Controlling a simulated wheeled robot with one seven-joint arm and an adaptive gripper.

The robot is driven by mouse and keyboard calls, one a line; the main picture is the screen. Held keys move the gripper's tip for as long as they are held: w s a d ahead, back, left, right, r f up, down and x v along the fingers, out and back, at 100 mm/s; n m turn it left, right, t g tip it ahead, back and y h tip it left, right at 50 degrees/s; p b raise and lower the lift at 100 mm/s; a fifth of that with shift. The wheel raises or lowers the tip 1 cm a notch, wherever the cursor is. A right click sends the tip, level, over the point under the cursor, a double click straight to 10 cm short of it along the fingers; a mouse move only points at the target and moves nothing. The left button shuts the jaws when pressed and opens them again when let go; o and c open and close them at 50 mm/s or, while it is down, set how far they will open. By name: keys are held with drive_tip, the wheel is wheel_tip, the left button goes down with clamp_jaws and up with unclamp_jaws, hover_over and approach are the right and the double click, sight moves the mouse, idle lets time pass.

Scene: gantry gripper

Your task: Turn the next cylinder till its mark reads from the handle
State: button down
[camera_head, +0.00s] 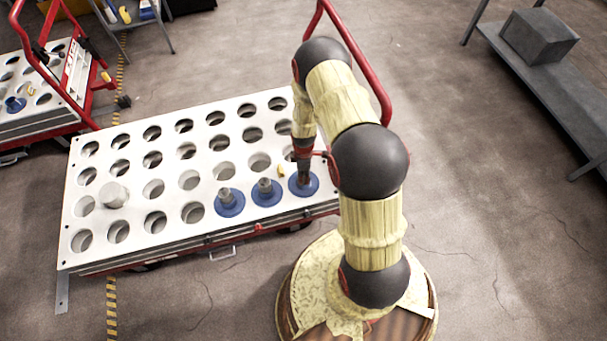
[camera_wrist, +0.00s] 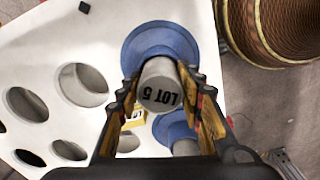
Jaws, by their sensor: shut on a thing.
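In the head view my gripper (camera_head: 303,173) points down at the rightmost of three blue-flanged cylinders in the front row of the white plate (camera_head: 70,215). In the wrist view my gripper (camera_wrist: 159,88) has its fingers shut on both sides of this grey cylinder (camera_wrist: 160,70), above its blue flange (camera_wrist: 150,42). The end face carries the dark mark "LOT 5" (camera_wrist: 159,97). Two other cylinders, the middle one (camera_head: 265,186) and the left one (camera_head: 228,196), stand upright beside it. The red handle (camera_head: 349,35) rises at the plate's right end, partly behind my arm.
A small yellow piece (camera_head: 281,171) lies near the held cylinder. Another cart (camera_head: 40,110) is at the far left. A grey shelf (camera_head: 545,85) with a box (camera_head: 540,37) is at right.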

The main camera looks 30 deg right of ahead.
drive_tip(key=shift+n, duration=1.2)
drive_tip(key=shift+n, duration=1.5)
drive_tip(key=c, duration=1.2)
unclamp_jaws()
drive_tip(key=shift+o, duration=0.5)
wheel_tip(320, 180, up, 12)
